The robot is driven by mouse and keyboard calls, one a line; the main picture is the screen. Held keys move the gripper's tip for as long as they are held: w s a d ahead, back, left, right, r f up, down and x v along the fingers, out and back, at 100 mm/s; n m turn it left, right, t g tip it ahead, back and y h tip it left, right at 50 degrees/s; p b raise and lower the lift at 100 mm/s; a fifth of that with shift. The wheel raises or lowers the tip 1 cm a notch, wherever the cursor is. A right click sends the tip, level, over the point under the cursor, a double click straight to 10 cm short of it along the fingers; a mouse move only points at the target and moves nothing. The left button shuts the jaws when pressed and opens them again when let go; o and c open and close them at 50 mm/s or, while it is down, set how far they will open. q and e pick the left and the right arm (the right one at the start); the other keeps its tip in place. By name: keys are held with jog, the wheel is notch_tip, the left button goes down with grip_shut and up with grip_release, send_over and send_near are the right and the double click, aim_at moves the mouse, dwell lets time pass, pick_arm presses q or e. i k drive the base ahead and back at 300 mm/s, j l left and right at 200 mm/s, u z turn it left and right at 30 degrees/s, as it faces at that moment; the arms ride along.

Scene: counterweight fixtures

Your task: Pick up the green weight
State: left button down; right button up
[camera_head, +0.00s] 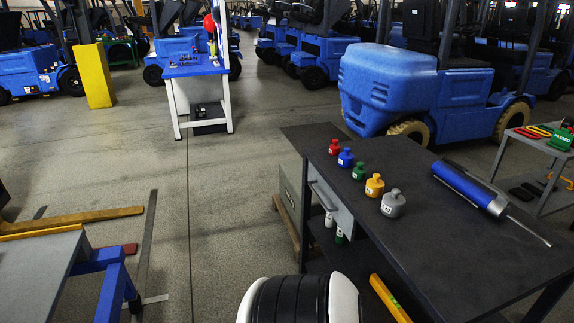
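The green weight (359,172) stands upright on the dark workbench (460,258), near its left edge. It is the middle one in a diagonal row of weights. The blue weight (345,159) and the red weight (334,147) stand behind it. The orange weight (374,187) and the larger grey weight (393,205) stand in front of it. Small gaps show between the weights. Neither of my grippers is in view.
A large blue and silver screwdriver (468,188) lies on the bench's right side. A blue forklift (400,85) stands behind the bench. A side table (548,150) with tools is at the right. Open floor (225,200) lies left of the bench.

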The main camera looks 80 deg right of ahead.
aim_at(360, 173)
jog(key=l+z, duration=0.1)
jog(key=z, duration=3.05)
